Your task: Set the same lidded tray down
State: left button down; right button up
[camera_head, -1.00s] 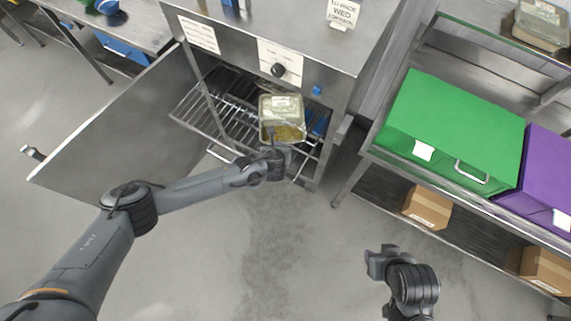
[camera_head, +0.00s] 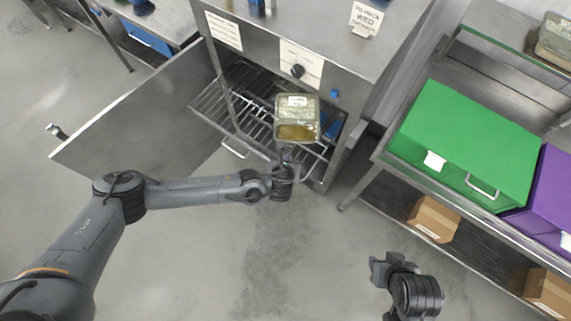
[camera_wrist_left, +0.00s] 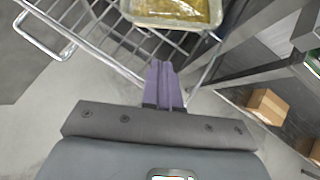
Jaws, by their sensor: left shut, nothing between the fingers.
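The lidded tray (camera_head: 296,116) is a cloudy clear box with a pale label and yellow-brown contents. It is on the wire rack (camera_head: 258,122) inside the open steel cabinet, near the front edge. In the left wrist view the tray (camera_wrist_left: 172,12) is cut off by the top edge. My left gripper (camera_head: 284,154) is just in front of the tray. Its fingers (camera_wrist_left: 161,72) are shut and empty, and a gap shows between them and the tray. My right gripper (camera_head: 377,268) is low over the floor, away from the tray; its fingers are unclear.
The cabinet door (camera_head: 140,118) stands open on the left. To the right a steel shelf carries a green box (camera_head: 468,140) and a purple box (camera_head: 548,200), with cardboard boxes (camera_head: 434,218) below. Floor in front of the cabinet is clear.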

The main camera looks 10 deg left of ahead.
pick_arm(q)
jog(key=shift+v, duration=2.3)
jog(key=shift+s, duration=0.1)
jog(key=shift+f, duration=0.1)
